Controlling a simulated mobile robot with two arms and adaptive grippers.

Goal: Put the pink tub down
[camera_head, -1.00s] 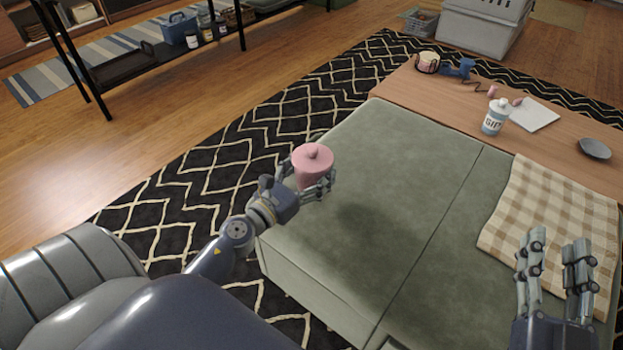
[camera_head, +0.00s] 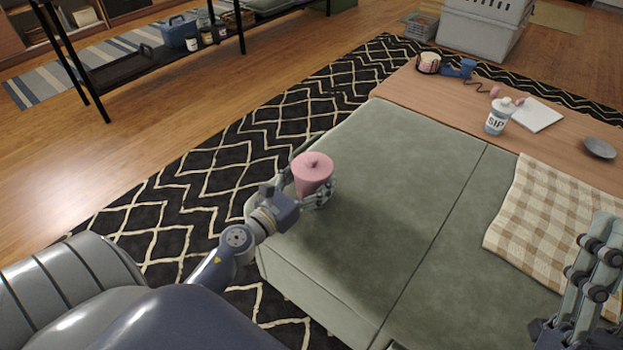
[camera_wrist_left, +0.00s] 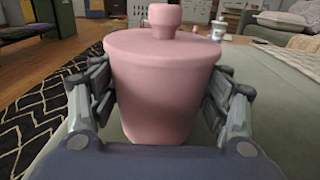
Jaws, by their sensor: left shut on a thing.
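The pink tub (camera_head: 312,168) is a tapered pot with a knobbed lid. My left gripper (camera_head: 311,192) is shut on its sides, over the near left part of the green sectional seat (camera_head: 390,200). The left wrist view shows the tub (camera_wrist_left: 162,85) upright between the fingers of the left gripper (camera_wrist_left: 160,105). Whether its bottom touches the seat cannot be told. My right gripper (camera_head: 596,270) is at the right edge of the head view, away from the tub, with nothing seen in it; its fingertips' gap is unclear.
A checked blanket (camera_head: 550,215) lies on the seat's right side. The middle of the seat is clear.

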